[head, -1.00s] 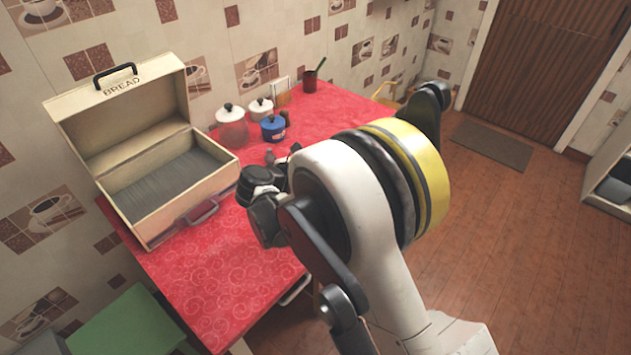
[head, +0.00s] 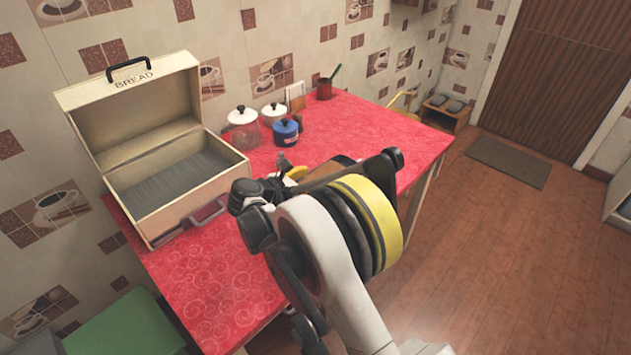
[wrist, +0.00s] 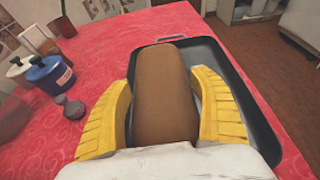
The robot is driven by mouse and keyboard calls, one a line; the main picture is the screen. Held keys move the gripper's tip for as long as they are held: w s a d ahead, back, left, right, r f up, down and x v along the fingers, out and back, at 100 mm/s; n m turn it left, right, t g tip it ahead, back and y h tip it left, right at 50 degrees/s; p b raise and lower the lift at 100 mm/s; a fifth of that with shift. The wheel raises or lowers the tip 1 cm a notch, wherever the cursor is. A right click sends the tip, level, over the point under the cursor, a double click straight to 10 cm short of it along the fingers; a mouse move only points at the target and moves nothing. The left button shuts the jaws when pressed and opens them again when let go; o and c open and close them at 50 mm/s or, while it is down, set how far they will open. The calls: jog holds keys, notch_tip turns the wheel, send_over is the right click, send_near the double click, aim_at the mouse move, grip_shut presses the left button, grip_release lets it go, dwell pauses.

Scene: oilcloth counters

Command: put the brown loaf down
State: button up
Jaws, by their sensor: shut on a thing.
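The brown loaf (wrist: 164,92) is between the two yellow fingers of my gripper (wrist: 164,115) in the wrist view. The fingers are shut on its sides. A dark tray (wrist: 211,66) lies on the red counter under or just behind the loaf; I cannot tell whether the loaf touches it. In the head view my gripper (head: 297,173) is over the counter, right of the bread box, and my arm hides most of the loaf (head: 328,168).
An open, empty-looking bread box (head: 185,203) stands at the left of the red counter (head: 215,287). The counter's front left is clear.

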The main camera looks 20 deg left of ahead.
jog(key=o, duration=1.4)
jog(key=shift+f, duration=0.1)
jog(key=shift+o, duration=0.2)
jog(key=shift+r, duration=0.2)
jog(key=p+v, duration=0.5)
jog(key=v, duration=0.7)
